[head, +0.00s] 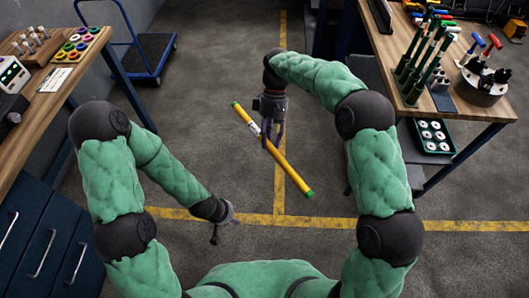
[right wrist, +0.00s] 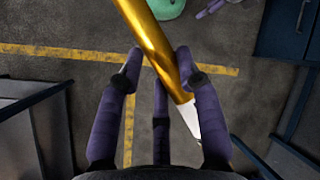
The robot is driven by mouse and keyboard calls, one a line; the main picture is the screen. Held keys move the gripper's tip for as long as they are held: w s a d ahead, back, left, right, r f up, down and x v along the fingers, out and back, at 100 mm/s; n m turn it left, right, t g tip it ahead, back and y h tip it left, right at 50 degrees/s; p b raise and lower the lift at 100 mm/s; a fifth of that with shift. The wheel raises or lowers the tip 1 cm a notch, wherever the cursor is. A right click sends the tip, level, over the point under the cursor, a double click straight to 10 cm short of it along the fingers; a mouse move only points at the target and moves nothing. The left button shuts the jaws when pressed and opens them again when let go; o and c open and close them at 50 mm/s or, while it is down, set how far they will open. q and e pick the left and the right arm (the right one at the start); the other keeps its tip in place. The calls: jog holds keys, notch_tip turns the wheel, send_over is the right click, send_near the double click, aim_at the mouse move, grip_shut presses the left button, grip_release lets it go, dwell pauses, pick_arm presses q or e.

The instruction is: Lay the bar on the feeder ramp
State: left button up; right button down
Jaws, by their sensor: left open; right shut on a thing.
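The bar (head: 292,174) is a long yellow rod with green ends and a white label near its middle. It hangs in the air, slanting, above the grey floor in the head view. My right gripper (head: 271,136) is shut on it near the middle. In the right wrist view the bar (right wrist: 152,35) runs diagonally between my purple fingers (right wrist: 158,72), its label partly hidden by a finger. My left gripper (head: 222,221) is open and empty, low at the left of centre. I cannot make out a feeder ramp in either view.
A wooden bench (head: 477,104) on the right holds dark green upright holders, a round tool stand (head: 482,85) and a green tray below. A left bench (head: 62,80) carries coloured rings. A blue trolley (head: 150,55) stands at the back. The floor between is clear.

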pick_arm(q)
jog(key=w+d+r+n+t, duration=0.1)
jog(key=w+d+r+t, duration=0.1)
jog(key=w+r, duration=0.55)
jog(key=n+t+h, duration=0.1)
jog(key=n+t, duration=0.2)
send_near(274, 150)
jog(key=shift+x, duration=4.75)
pick_arm(e)
jog(key=shift+r, duration=0.2)
pick_arm(q)
jog(key=shift+s, duration=0.1)
grip_shut()
jog(key=shift+r+t, duration=0.2)
jog(key=shift+t, duration=0.1)
pick_arm(e)
jog(key=c, duration=1)
grip_release()
jog(key=shift+w, duration=0.1)
jog(key=shift+o, duration=1.2)
jog(key=shift+f, duration=0.1)
